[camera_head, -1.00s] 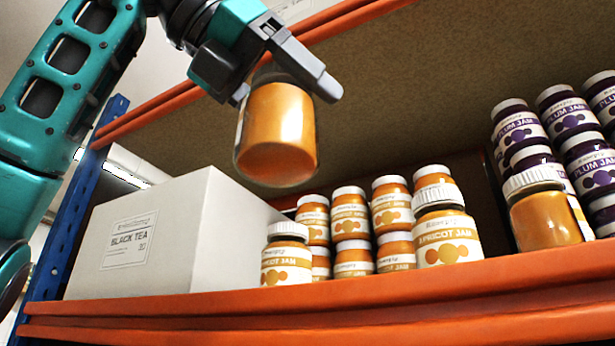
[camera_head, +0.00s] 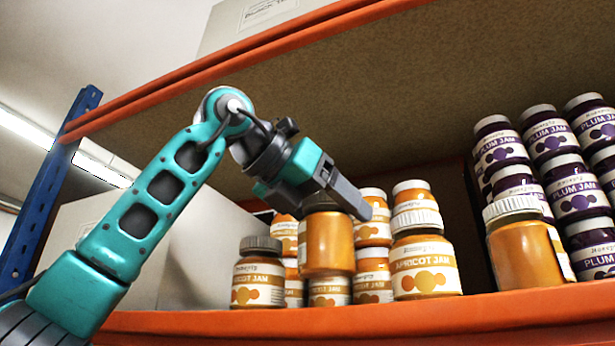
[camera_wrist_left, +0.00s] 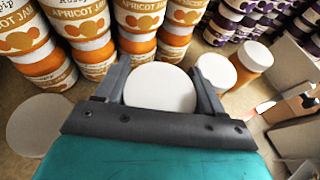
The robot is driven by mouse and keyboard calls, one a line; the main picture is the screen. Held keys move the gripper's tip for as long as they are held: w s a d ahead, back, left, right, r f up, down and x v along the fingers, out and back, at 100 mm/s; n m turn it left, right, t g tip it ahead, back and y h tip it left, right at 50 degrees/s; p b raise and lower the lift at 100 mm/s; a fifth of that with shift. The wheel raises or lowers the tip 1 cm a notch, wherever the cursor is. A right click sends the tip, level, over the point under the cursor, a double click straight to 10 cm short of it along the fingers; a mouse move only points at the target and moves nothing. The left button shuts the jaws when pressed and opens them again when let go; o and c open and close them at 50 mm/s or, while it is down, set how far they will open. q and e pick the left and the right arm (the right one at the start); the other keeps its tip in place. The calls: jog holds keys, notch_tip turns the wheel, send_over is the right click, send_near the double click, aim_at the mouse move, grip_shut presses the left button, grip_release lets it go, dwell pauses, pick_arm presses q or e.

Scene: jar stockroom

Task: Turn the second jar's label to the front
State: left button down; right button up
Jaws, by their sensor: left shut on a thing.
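Stacked apricot jars (camera_head: 373,270) stand close behind the held jar. Stacked plum jars (camera_head: 575,185) stand at the right. A large pale box (camera_head: 195,250) is at the left, partly behind my arm. The orange shelf edge (camera_head: 350,322) runs along the front, another shelf above.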

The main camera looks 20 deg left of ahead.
aim_at(339, 241)
pick_arm(q)
jog(key=shift+w+f, duration=0.2)
jog(key=shift+w, duration=0.55)
jog(key=shift+w+f, duration=0.2)
jog(key=shift+f, duration=0.55)
jog(key=shift+w+f, duration=0.2)
jog(key=shift+f, duration=0.5)
jog(key=shift+f+b, duration=0.25)
jog(key=shift+b, duration=0.3)
jog(key=n+t+y+b, duration=0.1)
jog(key=n+y, duration=0.1)
jog(key=shift+a+y, duration=0.1)
jog(key=shift+y, duration=0.2)
jog(key=shift+r+n+t+y, duration=0.25)
jog(key=shift+n+t+y, duration=0.05)
jog(key=shift+n+y, duration=0.45)
jog(key=shift+a+n+y, duration=0.1)
jog(key=shift+n+y, duration=0.75)
jog(key=n+y, duration=0.1)
jog(key=n+y+p, duration=0.1)
jog(key=n+y, duration=0.1)
jog(key=shift+a+y, duration=0.3)
